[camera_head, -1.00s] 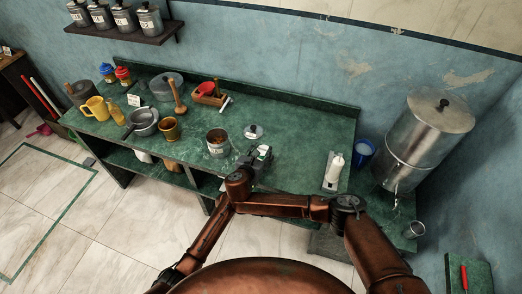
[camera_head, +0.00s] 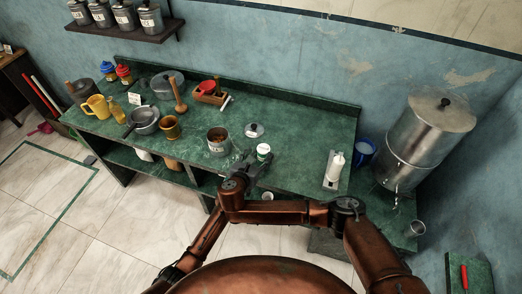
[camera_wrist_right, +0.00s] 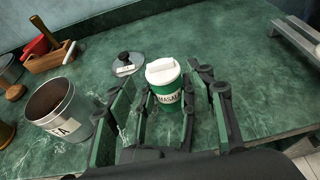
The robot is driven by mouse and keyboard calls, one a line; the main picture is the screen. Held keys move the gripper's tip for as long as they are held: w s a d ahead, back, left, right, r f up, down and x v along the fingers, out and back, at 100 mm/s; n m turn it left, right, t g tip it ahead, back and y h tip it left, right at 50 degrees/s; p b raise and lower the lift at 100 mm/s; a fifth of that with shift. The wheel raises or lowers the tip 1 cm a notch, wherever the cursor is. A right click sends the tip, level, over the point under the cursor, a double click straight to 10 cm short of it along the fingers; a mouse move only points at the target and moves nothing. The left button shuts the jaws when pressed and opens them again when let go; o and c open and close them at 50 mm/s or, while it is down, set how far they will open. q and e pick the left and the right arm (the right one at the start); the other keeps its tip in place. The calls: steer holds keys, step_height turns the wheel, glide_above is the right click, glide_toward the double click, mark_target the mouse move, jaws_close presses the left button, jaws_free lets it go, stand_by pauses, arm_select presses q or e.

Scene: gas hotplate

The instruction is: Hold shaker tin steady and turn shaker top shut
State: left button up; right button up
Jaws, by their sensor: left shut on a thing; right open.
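The shaker tin (camera_head: 264,154) stands upright near the front edge of the green counter. In the right wrist view the tin (camera_wrist_right: 168,95) is green with a white label reading MASALA, and its white shaker top (camera_wrist_right: 163,71) sits on it. My left gripper (camera_wrist_right: 167,108) is shut on the tin's sides, low down. My right gripper (camera_wrist_right: 168,112) is open, its outer fingers spread wide on both sides of the tin and apart from the top. In the head view both hands overlap beside the tin, so their fingers are hard to tell apart.
A labelled open canister (camera_head: 218,142) stands close left of the tin. A lid with a black knob (camera_head: 254,130) lies behind it. Counter between is clear. A large metal urn (camera_head: 420,140) stands far right.

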steer(key=v, duration=0.6)
steer(key=shift+s, duration=0.35)
steer(key=shift+a+r, duration=0.1)
arm_select(q)
steer(key=o, duration=1.3)
